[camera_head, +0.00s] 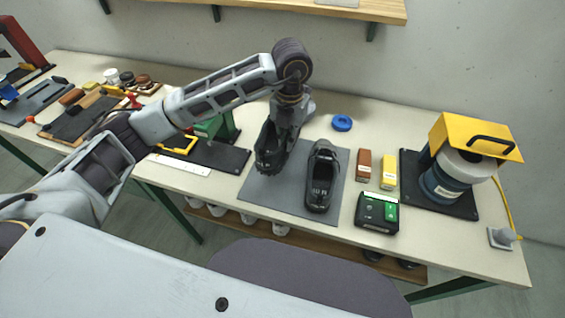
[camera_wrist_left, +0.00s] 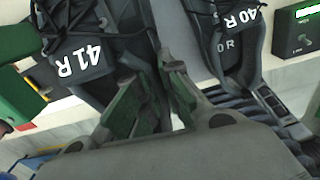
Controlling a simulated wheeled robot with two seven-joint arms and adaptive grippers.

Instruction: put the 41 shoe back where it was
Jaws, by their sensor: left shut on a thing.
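The 41 shoe (camera_head: 267,152) is black and hangs at my left gripper (camera_head: 283,128), over the left part of the grey mat (camera_head: 265,190). Its white "41 R" mark shows in the left wrist view (camera_wrist_left: 80,62). The left gripper's green-padded fingers (camera_wrist_left: 158,100) are shut on the shoe's edge; the exact grip is partly hidden. I cannot tell whether the shoe touches the mat. A second black shoe, the 40 shoe (camera_head: 321,178), rests on the mat just to the right; it also shows in the left wrist view (camera_wrist_left: 233,40). My right gripper is not in view.
Right of the mat are a brown block (camera_head: 364,165), a yellow block (camera_head: 388,171) and a dark device with a green screen (camera_head: 377,212). A yellow-topped machine (camera_head: 465,165) stands farther right. A green stand (camera_head: 215,128) is close on the left. A blue ring (camera_head: 342,123) lies behind.

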